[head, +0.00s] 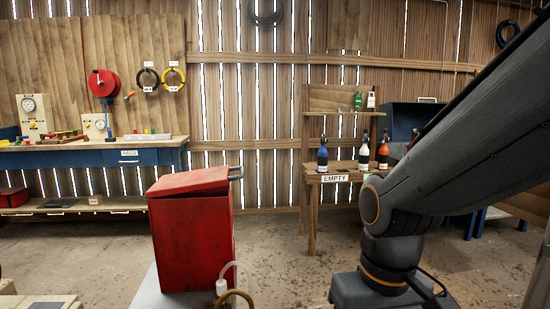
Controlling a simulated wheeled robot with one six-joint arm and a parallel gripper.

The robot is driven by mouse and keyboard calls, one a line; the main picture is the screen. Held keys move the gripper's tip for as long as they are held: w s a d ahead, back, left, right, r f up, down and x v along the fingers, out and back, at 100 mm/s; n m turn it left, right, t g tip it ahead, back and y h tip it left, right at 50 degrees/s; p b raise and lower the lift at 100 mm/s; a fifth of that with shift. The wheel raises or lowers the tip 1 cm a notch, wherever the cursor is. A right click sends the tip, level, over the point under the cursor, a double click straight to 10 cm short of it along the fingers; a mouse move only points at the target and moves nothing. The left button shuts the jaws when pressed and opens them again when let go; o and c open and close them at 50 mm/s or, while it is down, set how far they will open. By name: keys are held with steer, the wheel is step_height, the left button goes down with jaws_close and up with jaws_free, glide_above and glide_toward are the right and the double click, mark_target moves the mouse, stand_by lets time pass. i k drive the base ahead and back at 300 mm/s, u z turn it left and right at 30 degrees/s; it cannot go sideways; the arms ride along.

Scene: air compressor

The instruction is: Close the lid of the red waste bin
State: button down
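The red waste bin (191,245) is a tall box in the lower left-centre of the head view, standing upright on a pale grey surface. Its red lid (190,182) lies over the top and looks slightly tilted, higher on the right. I cannot tell how wide any gap under it is. A grey bar (236,173) sticks out at the lid's upper right. My arm fills the right side of the view, apart from the bin. My gripper is out of view.
A blue workbench (110,157) stands at the back left. A wooden stand (312,190) marked EMPTY holds several bottles behind, right of centre. A pale hose (222,285) curves in front of the bin. Bare floor (285,260) lies between bin and arm.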

mark_target(215, 177)
steer(key=z, duration=0.05)
steer(key=i, duration=0.6)
steer(key=u, duration=0.75)
steer(key=i, duration=0.7)
steer(key=u, duration=0.8)
